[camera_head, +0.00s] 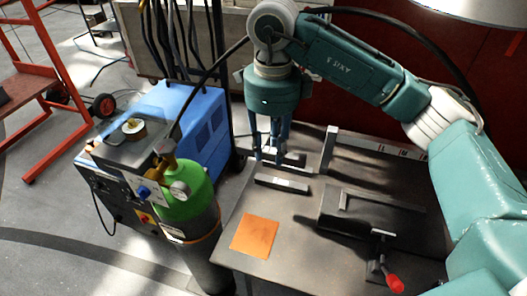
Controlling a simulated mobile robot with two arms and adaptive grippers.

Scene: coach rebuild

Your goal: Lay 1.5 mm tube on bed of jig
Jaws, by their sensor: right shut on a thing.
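My right gripper (269,158) comes down over the left back part of the steel table. Its blue fingers are shut on a short dark bar (293,160), which looks like a tube and is held above the table; its size cannot be read. A second dark bar with a pale label (282,184) lies on the table just below and in front. The jig (372,212) seems to be the dark block with a raised strip, right of the gripper; its bed is hard to make out. My left gripper is not in view.
An orange square plate (254,236) lies at the table's left front. A red-handled clamp (393,280) stands at the front right. An upright fence (330,150) is behind the jig. A green gas cylinder (188,205) and blue machine (190,120) stand left of the table.

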